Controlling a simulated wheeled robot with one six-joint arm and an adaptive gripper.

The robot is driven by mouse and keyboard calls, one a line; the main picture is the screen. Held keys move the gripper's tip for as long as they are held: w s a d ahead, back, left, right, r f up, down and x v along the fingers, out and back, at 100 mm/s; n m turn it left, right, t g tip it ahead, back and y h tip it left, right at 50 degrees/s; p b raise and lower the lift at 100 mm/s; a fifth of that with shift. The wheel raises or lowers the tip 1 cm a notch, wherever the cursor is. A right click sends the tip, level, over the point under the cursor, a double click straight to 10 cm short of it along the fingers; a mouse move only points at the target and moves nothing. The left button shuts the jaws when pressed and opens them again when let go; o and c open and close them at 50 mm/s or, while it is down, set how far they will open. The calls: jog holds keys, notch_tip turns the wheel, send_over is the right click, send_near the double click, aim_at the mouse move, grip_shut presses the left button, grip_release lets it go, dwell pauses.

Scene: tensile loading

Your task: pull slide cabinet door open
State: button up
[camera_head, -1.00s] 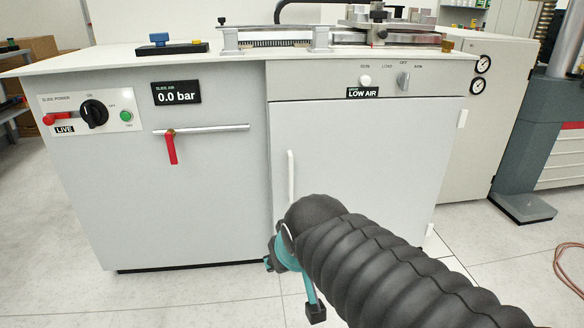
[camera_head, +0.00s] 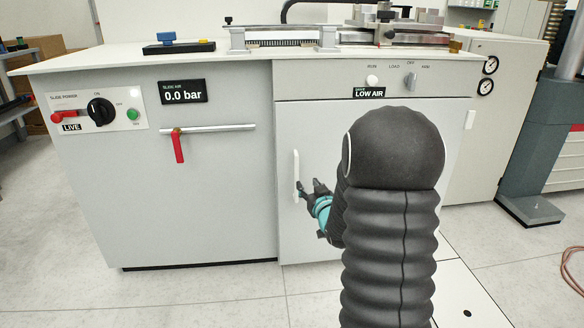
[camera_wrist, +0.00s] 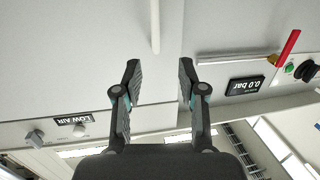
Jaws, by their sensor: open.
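The cabinet door (camera_head: 320,130) is a plain light grey panel under the LOW AIR strip, and it looks shut. Its white vertical bar handle (camera_head: 296,175) is near the door's left edge. My gripper (camera_head: 308,188) is just right of the handle in the head view, partly hidden by my arm. The wrist view is upside down. There my open, empty gripper (camera_wrist: 159,64) has a finger to each side of the line of the handle (camera_wrist: 155,25), whose end shows beyond the fingertips. I cannot tell whether either finger touches it.
Left of the door are a red-handled valve (camera_head: 178,147) on a pipe, a 0.0 bar display (camera_head: 183,91) and a power panel (camera_head: 97,112) reading LIVE. The worktop (camera_head: 110,57) carries a slide rig. Open floor (camera_head: 200,300) lies in front.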

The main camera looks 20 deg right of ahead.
aim_at(297, 168)
jog(key=shift+t, duration=0.5)
jog(key=w, duration=0.4)
jog(key=w+d+f+p, duration=0.1)
jog(key=w, duration=0.4)
jog(key=w+d, duration=0.1)
jog(key=w, duration=0.4)
jog(key=shift+w+d+f+p, duration=0.1)
jog(key=shift+d+f+p, duration=0.05)
jog(key=shift+p, duration=0.15)
grip_shut()
